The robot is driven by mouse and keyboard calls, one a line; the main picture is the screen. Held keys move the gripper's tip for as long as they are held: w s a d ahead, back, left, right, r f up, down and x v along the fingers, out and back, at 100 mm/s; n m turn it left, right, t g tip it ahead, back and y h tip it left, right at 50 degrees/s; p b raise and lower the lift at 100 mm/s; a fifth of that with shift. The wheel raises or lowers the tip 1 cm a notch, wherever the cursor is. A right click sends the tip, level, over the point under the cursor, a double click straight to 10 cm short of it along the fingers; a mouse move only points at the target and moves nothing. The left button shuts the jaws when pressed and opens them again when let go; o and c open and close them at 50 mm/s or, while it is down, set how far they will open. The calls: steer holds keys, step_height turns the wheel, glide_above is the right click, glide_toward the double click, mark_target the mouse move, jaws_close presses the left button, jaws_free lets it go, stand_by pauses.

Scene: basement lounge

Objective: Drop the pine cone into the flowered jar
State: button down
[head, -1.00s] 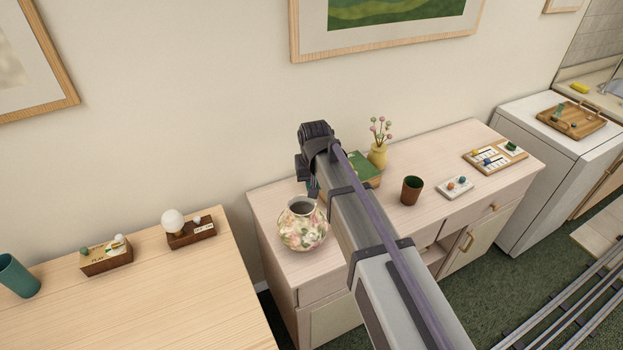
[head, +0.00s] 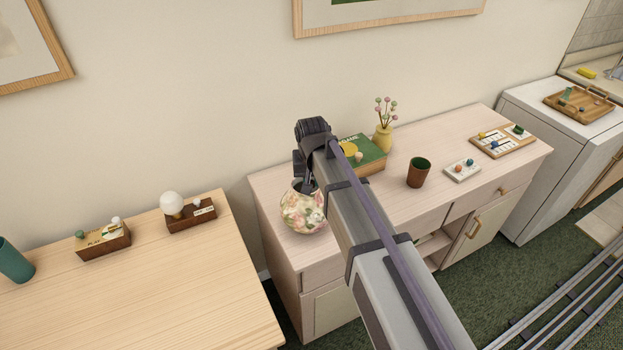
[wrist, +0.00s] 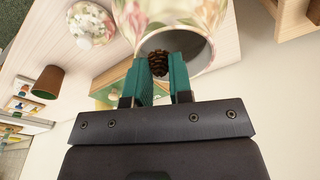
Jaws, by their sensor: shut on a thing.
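The flowered jar (head: 303,213) stands upright at the left end of the pale sideboard; its wide mouth shows in the wrist view (wrist: 205,52). My gripper (head: 306,184) is over the jar's mouth in the head view, covering part of the opening. In the wrist view its teal fingers (wrist: 161,66) are shut on the brown, scaly pine cone (wrist: 158,58). The cone is at the jar's opening; how far it is inside I cannot tell. The cone is hidden in the head view.
A round flowered piece, perhaps a lid (wrist: 91,23), lies near the jar. The wall is close behind.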

steer(key=c, duration=0.9)
jaws_free()
steer(key=shift+c, duration=0.2)
steer(key=shift+r, duration=0.1)
step_height(320, 180, up, 11)
steer(key=s+p, duration=0.1)
steer(key=p, duration=0.9)
steer(key=shift+s+p, duration=0.15)
steer(key=shift+p, duration=0.25)
steer(key=shift+f, duration=0.2)
steer(key=s+d+f+b, duration=0.4)
steer(key=s+d, duration=0.4)
steer(key=d, duration=0.1)
steer(key=s+d+f+m+g+b, duration=0.1)
steer(key=s+d+f+b, duration=0.4)
steer(key=s+d, duration=0.4)
steer(key=shift+s+d+f, duration=0.3)
steer(key=shift+d, duration=0.05)
